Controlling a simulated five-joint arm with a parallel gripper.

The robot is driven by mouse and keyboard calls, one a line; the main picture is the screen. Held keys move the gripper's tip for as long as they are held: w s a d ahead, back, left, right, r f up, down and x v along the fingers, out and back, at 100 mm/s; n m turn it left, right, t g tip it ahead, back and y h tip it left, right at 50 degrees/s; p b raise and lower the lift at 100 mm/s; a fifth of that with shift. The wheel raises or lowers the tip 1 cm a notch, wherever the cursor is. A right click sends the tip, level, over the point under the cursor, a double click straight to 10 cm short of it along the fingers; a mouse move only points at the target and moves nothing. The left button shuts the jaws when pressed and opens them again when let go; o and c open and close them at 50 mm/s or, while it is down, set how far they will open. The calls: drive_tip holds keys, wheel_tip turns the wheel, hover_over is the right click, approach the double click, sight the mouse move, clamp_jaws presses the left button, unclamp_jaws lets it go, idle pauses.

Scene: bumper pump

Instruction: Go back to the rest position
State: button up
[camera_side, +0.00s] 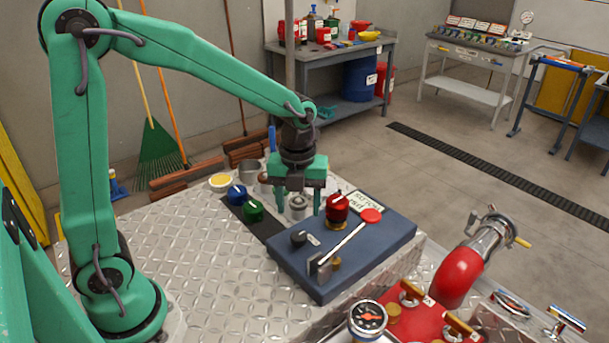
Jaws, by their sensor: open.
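My gripper (298,203) is open, with its two green fingers pointing down and spread apart. It hangs over the back part of the metal tread-plate deck (210,270). A silver cap (298,207) shows between and just behind or below the fingers; I cannot tell whether they touch it. Nothing is visibly held. A red knob (337,207) on a brass base stands just right of the right finger, on a dark blue panel (375,250).
The panel carries a lever with a red disc end (371,215) and a black knob (298,238). Blue (237,194) and green (253,211) knobs sit on a dark strip to the left. A gauge (368,318) and red pipe (456,277) stand front right. The left deck is clear.

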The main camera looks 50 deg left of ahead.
drive_tip(key=shift+r, duration=0.1)
idle(0.3)
drive_tip(key=s+a+r+n+t, duration=0.1)
drive_tip(key=s+r+n, duration=0.4)
drive_tip(key=n, duration=0.8)
drive_tip(key=s+a+r+n+t, duration=0.2)
drive_tip(key=s+r+n+t, duration=0.2)
drive_tip(key=s+n, duration=0.5)
drive_tip(key=r+n, duration=0.1)
drive_tip(key=n, duration=0.4)
drive_tip(key=shift+r+t, duration=0.25)
drive_tip(key=shift+t, duration=0.05)
